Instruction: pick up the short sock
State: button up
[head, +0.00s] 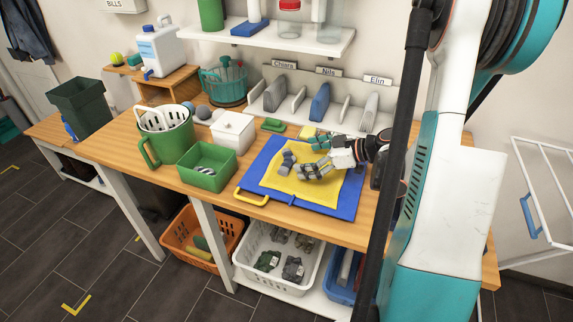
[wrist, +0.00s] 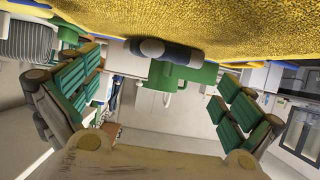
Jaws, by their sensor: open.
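A small dark grey sock (head: 287,162) lies on the yellow cloth (head: 272,179), which is spread on a blue board (head: 254,171) on the bench. It shows as a short grey roll with a paler end in the wrist view (wrist: 165,51), between the fingers but beyond them. My gripper (head: 304,160) is open and low over the cloth, just right of the sock in the head view. In the wrist view its green-padded fingers (wrist: 160,85) are spread wide with nothing between the pads. I cannot tell whether any finger touches the cloth.
A green box (head: 206,181) with a striped item, a white box (head: 233,130) and a green pitcher (head: 168,140) stand left of the board. Behind it is a named divider rack (head: 320,104). A yellow handle (head: 251,198) is at the board's front left corner. Baskets sit below.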

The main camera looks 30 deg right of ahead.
aim_at(285, 158)
jog(key=shift+r+b+x, duration=0.1)
jog(key=shift+b+x, duration=0.45)
jog(key=shift+x, duration=0.9)
jog(key=shift+r+b+x, duration=0.15)
jog(key=shift+b+x, duration=0.35)
jog(key=shift+x, duration=0.95)
jog(key=shift+w, duration=0.15)
jog(key=shift+c, duration=0.6)
jog(key=c, duration=1)
